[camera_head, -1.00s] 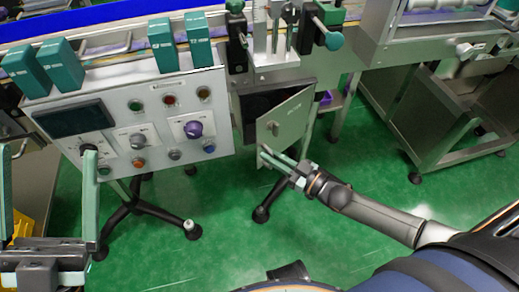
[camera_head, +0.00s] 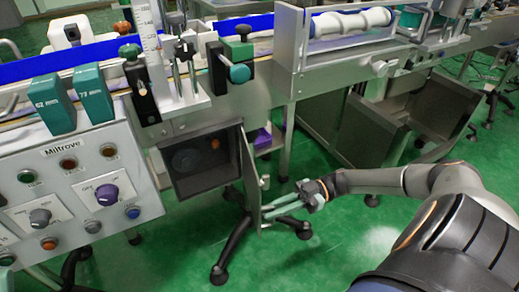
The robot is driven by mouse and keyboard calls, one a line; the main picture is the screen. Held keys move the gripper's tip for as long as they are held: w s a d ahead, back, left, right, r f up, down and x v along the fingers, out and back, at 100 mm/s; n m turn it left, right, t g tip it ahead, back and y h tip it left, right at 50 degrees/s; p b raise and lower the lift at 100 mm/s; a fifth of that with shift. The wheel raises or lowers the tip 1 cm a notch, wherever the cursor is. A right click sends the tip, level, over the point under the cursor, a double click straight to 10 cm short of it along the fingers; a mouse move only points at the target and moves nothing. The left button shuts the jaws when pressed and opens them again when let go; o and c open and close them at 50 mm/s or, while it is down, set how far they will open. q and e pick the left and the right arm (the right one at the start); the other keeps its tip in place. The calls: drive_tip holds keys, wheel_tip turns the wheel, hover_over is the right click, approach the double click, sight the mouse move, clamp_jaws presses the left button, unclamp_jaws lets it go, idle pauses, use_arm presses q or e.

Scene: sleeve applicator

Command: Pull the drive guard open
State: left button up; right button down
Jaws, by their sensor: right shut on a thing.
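The drive guard (camera_head: 249,180) is a grey metal door under the conveyor, swung well out from its housing and seen almost edge-on. A small knob or latch (camera_head: 265,182) shows on its outer face. Behind it the dark drive compartment (camera_head: 205,181) is exposed, with round dark parts and a small orange piece inside. My right gripper (camera_head: 268,213) is at the guard's lower free edge, shut on it, with its pale fingers pointing left. The exact contact is hard to make out. My left gripper is out of view.
A control panel (camera_head: 75,193) with buttons and knobs stands left of the compartment. The conveyor frame (camera_head: 235,103) runs above. A dark support leg (camera_head: 231,250) stands below the guard. An open steel bin (camera_head: 435,113) is at the right. Green floor is clear around my right arm.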

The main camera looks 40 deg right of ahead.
drive_tip(key=shift+b+v, duration=0.45)
drive_tip(key=shift+v, duration=0.8)
drive_tip(key=c, duration=1.2)
unclamp_jaws()
drive_tip(key=shift+o, duration=0.2)
drive_tip(key=shift+d, duration=0.15)
drive_tip(key=b+v, duration=0.2)
drive_tip(key=v, duration=1)
